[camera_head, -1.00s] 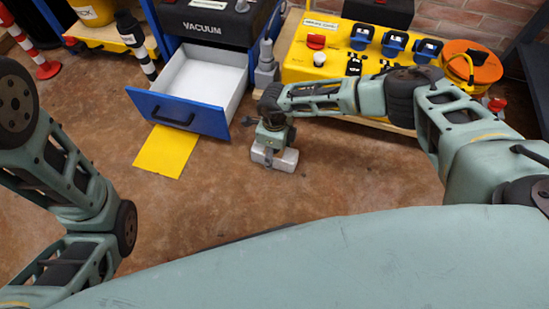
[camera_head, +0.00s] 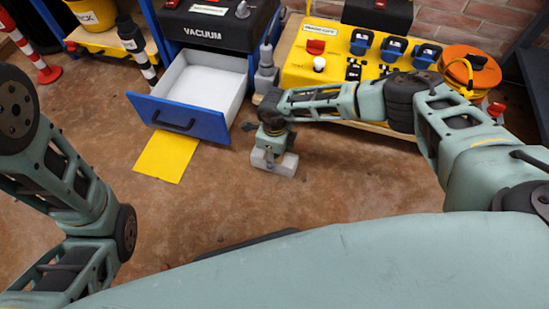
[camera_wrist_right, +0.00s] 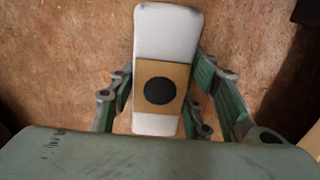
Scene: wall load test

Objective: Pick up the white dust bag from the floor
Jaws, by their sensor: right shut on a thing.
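The white dust bag (camera_head: 286,166) is at the floor below my right gripper (camera_head: 270,155) in the head view. In the right wrist view the dust bag (camera_wrist_right: 166,35) is a white block with a tan panel and a round black spot. The fingers of my right gripper (camera_wrist_right: 162,105) are on both sides of it, shut on it. I cannot tell whether the bag touches the floor. My left arm shows at the left of the head view, but its gripper is out of the picture.
An open blue drawer (camera_head: 178,116) with a white, empty inside juts out under the vacuum unit (camera_head: 215,25). A yellow sheet (camera_head: 167,153) lies on the floor below it. A yellow control box (camera_head: 345,65) stands behind my right arm. The brown floor in front is clear.

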